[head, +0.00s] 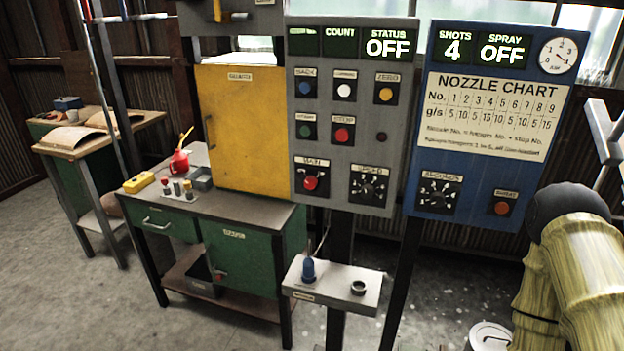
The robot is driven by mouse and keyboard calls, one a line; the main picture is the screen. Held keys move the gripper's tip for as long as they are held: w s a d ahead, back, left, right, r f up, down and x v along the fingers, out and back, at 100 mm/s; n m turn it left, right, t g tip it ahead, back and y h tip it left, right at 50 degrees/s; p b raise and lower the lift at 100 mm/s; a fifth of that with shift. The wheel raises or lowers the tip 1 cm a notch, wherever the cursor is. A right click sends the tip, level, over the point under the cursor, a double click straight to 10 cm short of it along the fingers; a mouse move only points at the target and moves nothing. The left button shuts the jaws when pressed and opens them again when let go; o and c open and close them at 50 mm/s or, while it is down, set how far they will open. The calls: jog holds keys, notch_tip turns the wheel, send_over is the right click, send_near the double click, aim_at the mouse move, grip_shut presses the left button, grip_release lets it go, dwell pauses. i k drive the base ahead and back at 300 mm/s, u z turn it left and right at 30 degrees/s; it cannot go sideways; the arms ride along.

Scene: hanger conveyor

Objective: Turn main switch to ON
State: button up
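The main switch (310,182) is a red knob on a dark plate labelled MAIN, low on the left of the grey control panel (344,219). The status display (388,42) at the top of that panel reads OFF. The exact angle of the knob is too small to tell. My gripper is not in view. Part of my arm shows at the right edge, apart from the panel.
Right of the grey panel stands a blue nozzle panel (478,214) with a dial and red button. A small shelf (330,289) with a blue knob juts out below. A green workbench (135,190) with a yellow cabinet (243,130) stands left. Floor is clear at lower left.

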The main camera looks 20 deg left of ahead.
aim_at(310, 182)
jog(key=z, duration=2.55)
jog(key=k, duration=1.9)
jog(key=u, duration=2.5)
